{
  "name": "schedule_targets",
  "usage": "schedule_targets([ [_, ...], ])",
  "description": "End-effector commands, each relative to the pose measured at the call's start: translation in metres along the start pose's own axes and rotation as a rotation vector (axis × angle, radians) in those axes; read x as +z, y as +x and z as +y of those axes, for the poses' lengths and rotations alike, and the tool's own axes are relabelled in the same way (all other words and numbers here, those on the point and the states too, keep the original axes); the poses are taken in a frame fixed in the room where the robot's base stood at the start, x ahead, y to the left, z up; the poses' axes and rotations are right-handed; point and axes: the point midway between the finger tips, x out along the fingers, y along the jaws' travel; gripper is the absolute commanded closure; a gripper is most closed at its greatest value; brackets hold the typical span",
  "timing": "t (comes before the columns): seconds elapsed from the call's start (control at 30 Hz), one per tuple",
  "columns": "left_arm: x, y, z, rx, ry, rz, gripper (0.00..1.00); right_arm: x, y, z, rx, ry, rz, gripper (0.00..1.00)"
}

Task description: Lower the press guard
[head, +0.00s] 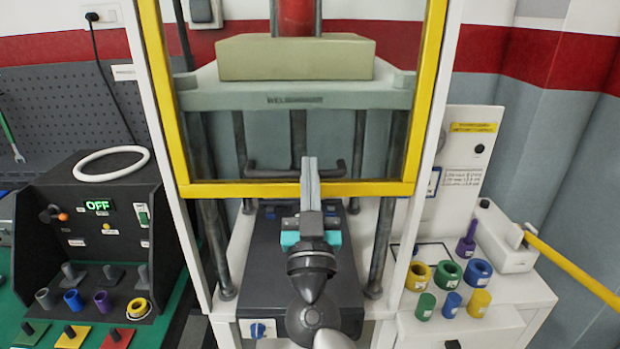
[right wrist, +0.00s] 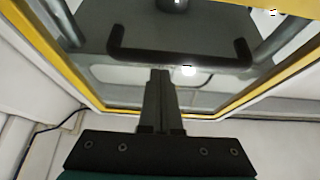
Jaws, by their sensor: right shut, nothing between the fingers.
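The press guard (head: 400,189) is a clear panel in a yellow frame on the white press. Its lower bar hangs above the dark press base (head: 345,275), leaving an opening between them. A dark handle (head: 260,172) sits near the guard's lower edge. My right gripper (head: 310,165) points up, shut and empty, with its fingers in front of the handle's middle. In the right wrist view, the handle (right wrist: 205,60) runs across just beyond the fingertips (right wrist: 160,75); whether they touch it is not clear. My left gripper is out of view.
A control panel (head: 105,245) showing "OFF" stands at left with a white ring (head: 110,163). At right, coloured rings and plugs stand on a white cabinet, beside a unit with a yellow lever (head: 570,265). Dark press columns (head: 383,235) flank the base.

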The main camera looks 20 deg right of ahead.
Motion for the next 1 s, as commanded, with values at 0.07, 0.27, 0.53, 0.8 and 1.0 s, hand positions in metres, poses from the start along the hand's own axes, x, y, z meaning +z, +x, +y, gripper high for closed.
schedule_targets([
  [0.07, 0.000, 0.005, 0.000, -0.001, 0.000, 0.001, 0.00, 0.004, -0.002, 0.000, 0.000, 0.000, 0.001, 1.00],
  [0.27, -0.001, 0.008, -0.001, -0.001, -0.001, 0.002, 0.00, 0.005, -0.002, 0.000, 0.000, 0.000, 0.001, 1.00],
  [0.53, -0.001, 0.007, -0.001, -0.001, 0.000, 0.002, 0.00, 0.004, -0.002, 0.000, 0.000, 0.000, 0.001, 1.00],
  [0.8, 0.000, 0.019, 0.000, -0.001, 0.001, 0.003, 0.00, 0.022, -0.011, 0.000, -0.001, -0.002, -0.001, 1.00],
  [1.0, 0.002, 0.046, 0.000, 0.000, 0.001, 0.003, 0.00, 0.063, -0.035, 0.000, -0.002, -0.003, -0.005, 1.00],
])
